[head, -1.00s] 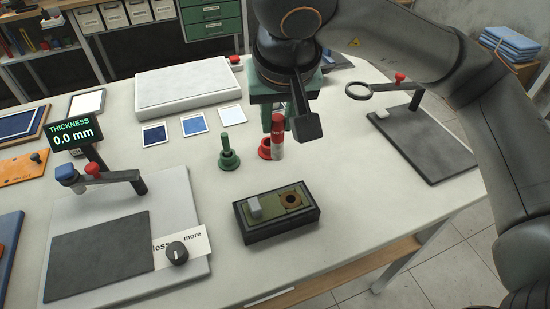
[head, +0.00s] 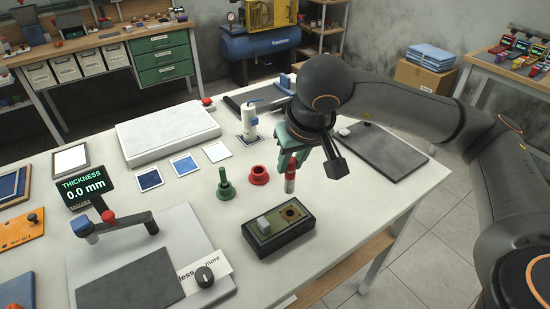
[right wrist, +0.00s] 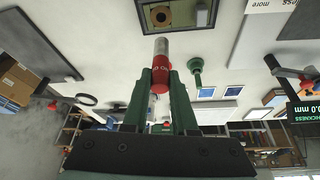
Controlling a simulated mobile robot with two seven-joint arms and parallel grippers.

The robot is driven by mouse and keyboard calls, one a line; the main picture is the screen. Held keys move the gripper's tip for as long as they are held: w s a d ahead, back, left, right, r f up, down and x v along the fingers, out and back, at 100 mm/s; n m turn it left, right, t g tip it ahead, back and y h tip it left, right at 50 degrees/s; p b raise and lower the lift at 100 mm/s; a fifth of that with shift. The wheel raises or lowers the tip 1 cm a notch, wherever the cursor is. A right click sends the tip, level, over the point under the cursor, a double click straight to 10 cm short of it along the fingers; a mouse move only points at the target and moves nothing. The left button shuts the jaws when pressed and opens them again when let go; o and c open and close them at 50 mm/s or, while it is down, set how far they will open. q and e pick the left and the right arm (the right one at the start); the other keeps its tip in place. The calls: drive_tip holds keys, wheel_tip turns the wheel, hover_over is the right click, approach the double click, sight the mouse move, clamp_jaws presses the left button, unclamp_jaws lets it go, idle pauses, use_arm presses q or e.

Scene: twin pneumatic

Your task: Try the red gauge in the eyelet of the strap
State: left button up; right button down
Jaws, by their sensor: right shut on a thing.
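My right gripper (head: 291,163) is shut on the red gauge (head: 290,184), a red pin with a pale grey lower end. The gauge hangs roughly upright behind the strap's block in the head view, apart from it. In the right wrist view the gauge (right wrist: 160,75) sits between the green fingers (right wrist: 161,82), its grey end pointing toward the strap. The olive strap (head: 272,228) lies on top of a dark block (head: 280,240), with a grey clamp on its left. Its brass-coloured eyelet (head: 291,214) is uncovered and also shows in the right wrist view (right wrist: 161,14). My left gripper is not in view.
The red holder (head: 259,175) stands empty left of the gauge. A green gauge (head: 226,187) stands in its green holder beside it. A thickness display (head: 84,187) and grey plate are at left. Table is clear right of the block.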

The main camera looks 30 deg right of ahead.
sight(293, 187)
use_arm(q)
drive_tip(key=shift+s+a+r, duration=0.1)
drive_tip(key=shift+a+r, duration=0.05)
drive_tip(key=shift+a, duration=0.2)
use_arm(e)
drive_tip(key=shift+s+d, duration=0.1)
drive_tip(key=shift+s, duration=0.1)
drive_tip(key=shift+f, duration=0.15)
